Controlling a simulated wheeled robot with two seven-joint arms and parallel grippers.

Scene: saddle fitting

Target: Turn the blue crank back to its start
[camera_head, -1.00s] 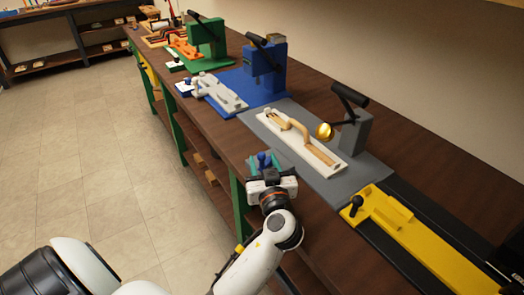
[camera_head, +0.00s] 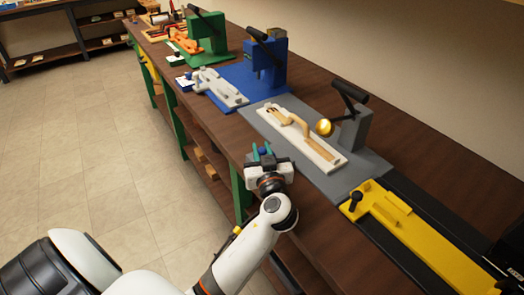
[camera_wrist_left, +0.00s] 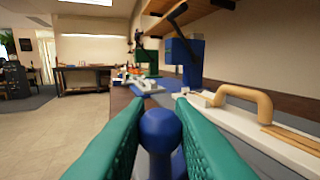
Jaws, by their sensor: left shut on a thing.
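The blue crank shows as a round blue knob (camera_wrist_left: 160,130) on a blue stem in the left wrist view. In the head view only a small bit of blue (camera_head: 264,150) shows between the fingers. My left gripper (camera_head: 262,152) is at the bench's front edge, by the grey plate. Its two teal fingers stand either side of the knob, and it is shut on it. The rest of the crank is hidden by the gripper. My right gripper is not in view.
A grey plate (camera_head: 372,164) carries a white board (camera_head: 326,162) with a tan handle. A yellow fixture (camera_head: 410,232) is at the near right. Blue (camera_head: 268,68) and green (camera_head: 207,38) stands are farther along the bench. Open floor lies left.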

